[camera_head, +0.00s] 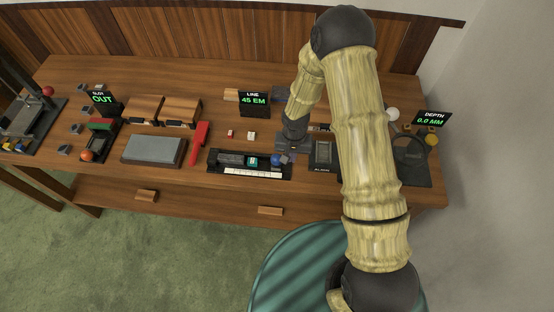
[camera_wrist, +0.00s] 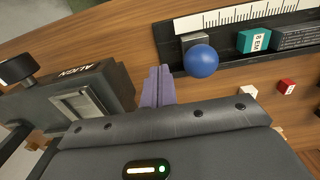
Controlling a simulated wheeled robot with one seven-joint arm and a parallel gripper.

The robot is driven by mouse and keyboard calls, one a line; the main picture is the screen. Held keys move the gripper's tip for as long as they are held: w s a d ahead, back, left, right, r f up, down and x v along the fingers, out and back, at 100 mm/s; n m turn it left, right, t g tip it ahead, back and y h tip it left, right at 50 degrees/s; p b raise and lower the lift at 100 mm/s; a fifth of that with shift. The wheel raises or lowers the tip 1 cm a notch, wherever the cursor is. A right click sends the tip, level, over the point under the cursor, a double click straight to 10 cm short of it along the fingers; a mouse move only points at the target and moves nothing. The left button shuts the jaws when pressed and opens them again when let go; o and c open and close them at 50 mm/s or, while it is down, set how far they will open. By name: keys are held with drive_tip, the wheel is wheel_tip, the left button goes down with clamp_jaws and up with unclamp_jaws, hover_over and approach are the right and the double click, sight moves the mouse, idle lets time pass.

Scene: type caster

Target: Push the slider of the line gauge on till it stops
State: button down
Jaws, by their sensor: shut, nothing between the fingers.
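The line gauge (camera_head: 252,174) is a long black tray with a white ruled scale along its front. Its slider carries a blue ball knob (camera_head: 275,160), near the gauge's right end in the head view. The ball (camera_wrist: 201,61) and the grey slider block (camera_wrist: 193,40) also show in the wrist view. A teal block (camera_wrist: 253,40) marked 8 EM and a dark block (camera_wrist: 300,37) lie in the gauge. My gripper (camera_wrist: 158,72) is shut and empty, its fingertips beside the ball with a small visible gap. The gripper (camera_head: 287,155) is at the gauge's right end.
The line display (camera_head: 254,102) reads 45 EM. A dark device marked ALIGN (camera_wrist: 85,95) stands close beside my fingers. A red block (camera_wrist: 286,87) and a pale block (camera_head: 251,135) lie behind the gauge. A red tool (camera_head: 199,146) lies farther left.

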drive_tip(key=shift+w+a+b, duration=0.15)
drive_tip(key=shift+a+b, duration=1.45)
drive_tip(key=shift+a, duration=2.85)
idle(3.5)
